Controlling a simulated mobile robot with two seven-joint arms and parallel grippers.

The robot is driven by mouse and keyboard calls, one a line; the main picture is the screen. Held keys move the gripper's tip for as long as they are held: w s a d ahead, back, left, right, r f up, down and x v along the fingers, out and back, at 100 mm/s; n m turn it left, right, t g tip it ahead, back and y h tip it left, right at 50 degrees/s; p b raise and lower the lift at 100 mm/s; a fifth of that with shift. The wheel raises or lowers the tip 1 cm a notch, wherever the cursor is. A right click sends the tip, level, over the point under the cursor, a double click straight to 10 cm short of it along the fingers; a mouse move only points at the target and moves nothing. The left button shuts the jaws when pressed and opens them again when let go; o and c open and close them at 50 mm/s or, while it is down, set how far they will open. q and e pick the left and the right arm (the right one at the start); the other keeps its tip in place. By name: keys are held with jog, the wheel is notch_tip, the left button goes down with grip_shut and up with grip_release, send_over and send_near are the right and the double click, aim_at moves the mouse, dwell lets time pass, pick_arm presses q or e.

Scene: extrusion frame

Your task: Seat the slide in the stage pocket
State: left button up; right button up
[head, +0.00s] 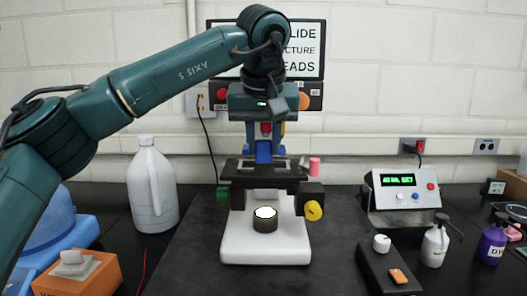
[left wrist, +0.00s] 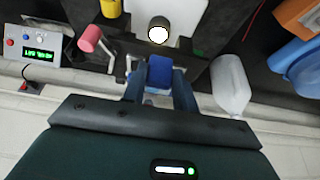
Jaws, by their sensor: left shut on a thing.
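The microscope's dark stage (head: 262,176) stands above its white base (head: 265,243). My left gripper (head: 264,150) points down over the stage, in front of the column. It is shut on a bright blue piece, apparently the handle end of the slide (head: 264,153). The blue piece also shows between the fingers in the left wrist view (left wrist: 159,71). The slide's glass and the stage pocket cannot be made out clearly, so I cannot tell whether the slide touches the stage. My right gripper is not in view.
A round lit lamp (head: 265,218) sits on the base. A yellow knob (head: 314,211) and a pink cylinder (head: 314,166) are on the right side. A white jug (head: 151,185) stands left. A control box (head: 403,190) and bottles (head: 435,245) stand right.

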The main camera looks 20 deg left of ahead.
aim_at(263, 153)
pick_arm(q)
jog(key=shift+w+a, duration=0.1)
jog(key=shift+w, duration=0.25)
jog(key=shift+w+f, duration=0.1)
jog(key=shift+f, duration=1.65)
jog(key=shift+f, duration=0.1)
jog(key=o, duration=1.1)
jog(key=shift+c, duration=0.2)
